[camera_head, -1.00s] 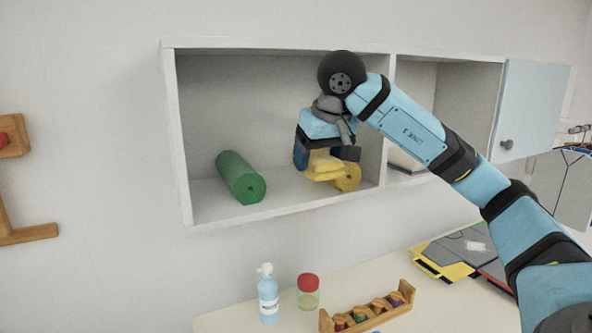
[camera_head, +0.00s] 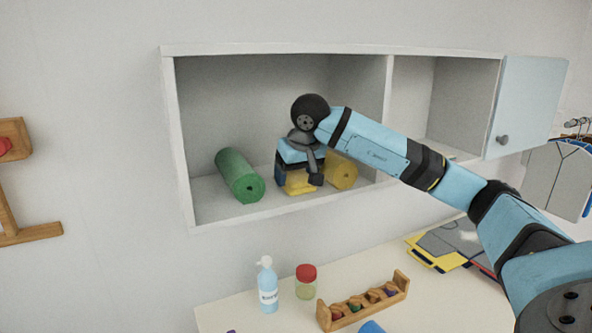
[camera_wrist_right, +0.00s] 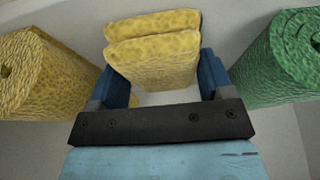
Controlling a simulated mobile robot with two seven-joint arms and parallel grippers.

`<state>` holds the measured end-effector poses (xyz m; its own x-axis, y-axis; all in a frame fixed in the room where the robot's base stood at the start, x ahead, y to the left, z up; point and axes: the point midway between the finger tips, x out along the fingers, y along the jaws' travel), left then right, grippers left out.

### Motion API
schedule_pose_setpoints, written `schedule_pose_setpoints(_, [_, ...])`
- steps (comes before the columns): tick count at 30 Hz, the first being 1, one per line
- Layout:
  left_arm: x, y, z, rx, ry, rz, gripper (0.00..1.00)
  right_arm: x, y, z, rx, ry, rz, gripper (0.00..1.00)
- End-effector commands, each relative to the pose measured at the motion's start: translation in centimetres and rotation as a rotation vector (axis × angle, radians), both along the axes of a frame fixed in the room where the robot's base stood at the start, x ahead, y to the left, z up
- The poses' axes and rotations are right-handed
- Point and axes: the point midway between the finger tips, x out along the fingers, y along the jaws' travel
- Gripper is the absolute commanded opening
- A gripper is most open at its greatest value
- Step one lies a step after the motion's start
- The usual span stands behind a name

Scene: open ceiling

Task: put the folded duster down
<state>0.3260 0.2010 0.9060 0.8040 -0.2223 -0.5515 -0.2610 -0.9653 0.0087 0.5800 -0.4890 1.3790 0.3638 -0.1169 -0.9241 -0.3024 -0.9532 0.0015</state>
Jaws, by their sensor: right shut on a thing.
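The yellow folded duster (camera_head: 300,184) is in the left compartment of the wall shelf (camera_head: 178,150), low over the shelf floor; I cannot tell if it touches. In the right wrist view the duster (camera_wrist_right: 155,52) shows as thick spongy-looking layers between the blue fingers. My right gripper (camera_head: 298,176) is shut on it, reaching in from the right with the fingers pointing down. The green roll (camera_head: 239,175) lies left of the duster, and the yellow roll (camera_head: 341,172) lies close on its right. My left gripper is out of view.
An upright divider (camera_head: 388,110) closes the compartment on the right. A pale blue door (camera_head: 528,105) stands open at the far right.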

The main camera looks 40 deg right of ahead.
Motion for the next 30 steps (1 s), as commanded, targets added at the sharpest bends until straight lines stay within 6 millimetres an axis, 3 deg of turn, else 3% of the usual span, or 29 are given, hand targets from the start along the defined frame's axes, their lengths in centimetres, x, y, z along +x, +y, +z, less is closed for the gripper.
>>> schedule_pose_setpoints(13, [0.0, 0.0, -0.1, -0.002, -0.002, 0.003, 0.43, 0.1, 0.0, -0.6, 0.001, -0.001, 0.000, 0.51])
schedule_pose_setpoints(14, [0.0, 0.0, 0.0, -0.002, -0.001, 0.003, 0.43, 0.1, 0.0, -0.5, 0.001, -0.001, 0.000, 0.81])
schedule_pose_setpoints(16, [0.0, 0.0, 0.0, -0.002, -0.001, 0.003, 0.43, 0.1, 0.0, -0.5, 0.001, -0.001, 0.000, 0.97])
schedule_pose_setpoints(17, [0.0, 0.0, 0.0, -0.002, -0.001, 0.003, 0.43, 0.1, 0.0, -0.5, 0.001, -0.001, 0.000, 0.99])
schedule_pose_setpoints(25, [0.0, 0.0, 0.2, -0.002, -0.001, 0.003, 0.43, 0.1, 0.0, -0.3, 0.001, -0.001, 0.000, 0.99])
schedule_pose_setpoints(30, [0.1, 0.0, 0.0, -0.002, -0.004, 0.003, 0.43, -0.3, 0.2, 1.1, 0.001, -0.003, 0.001, 0.99])
